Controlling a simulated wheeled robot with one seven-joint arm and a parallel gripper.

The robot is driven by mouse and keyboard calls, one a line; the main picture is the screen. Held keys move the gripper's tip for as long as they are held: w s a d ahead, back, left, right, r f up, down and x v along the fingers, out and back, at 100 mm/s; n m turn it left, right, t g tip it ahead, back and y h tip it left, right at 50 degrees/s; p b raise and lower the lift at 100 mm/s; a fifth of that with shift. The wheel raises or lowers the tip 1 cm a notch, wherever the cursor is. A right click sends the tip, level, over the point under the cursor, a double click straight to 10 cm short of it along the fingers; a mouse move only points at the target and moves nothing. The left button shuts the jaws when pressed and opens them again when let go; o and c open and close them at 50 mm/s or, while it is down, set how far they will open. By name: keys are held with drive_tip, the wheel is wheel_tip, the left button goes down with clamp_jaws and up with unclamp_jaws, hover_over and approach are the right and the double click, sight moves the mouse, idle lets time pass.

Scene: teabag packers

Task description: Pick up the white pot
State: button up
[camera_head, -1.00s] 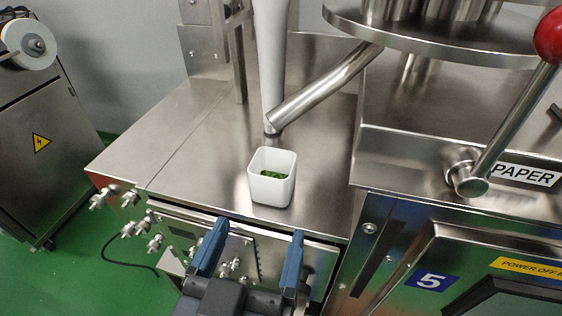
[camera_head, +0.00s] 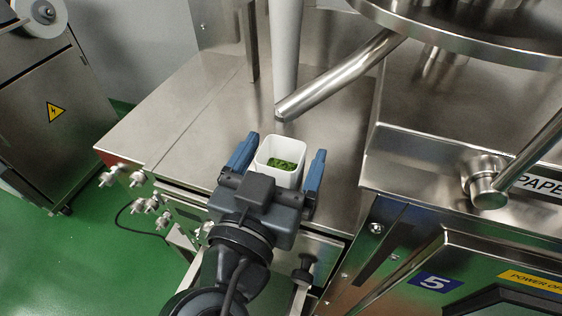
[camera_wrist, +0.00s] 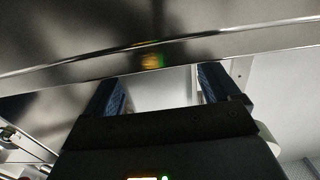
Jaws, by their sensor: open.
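The white pot (camera_head: 281,160) is a square, open-topped pot with green leaves inside. It stands upright on the steel worktop, near its front edge. My gripper (camera_head: 287,147) is open, with one blue finger on the pot's left and the other on its right. A gap seems to show between each finger and the pot; contact cannot be told. My gripper's body hides the pot's lower front. In the wrist view the two fingers (camera_wrist: 158,82) are spread, with a pale surface between them that looks like the pot (camera_wrist: 160,92).
A slanted steel pipe (camera_head: 340,78) ends above the worktop (camera_head: 190,115), just behind the pot. A pale vertical tube (camera_head: 286,50) stands behind it. A steel machine with a lever (camera_head: 530,155) is close on the right. The worktop left of the pot is clear.

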drive_tip(key=c, duration=1.1)
drive_tip(key=shift+c, duration=0.2)
drive_tip(key=shift+r, duration=0.15)
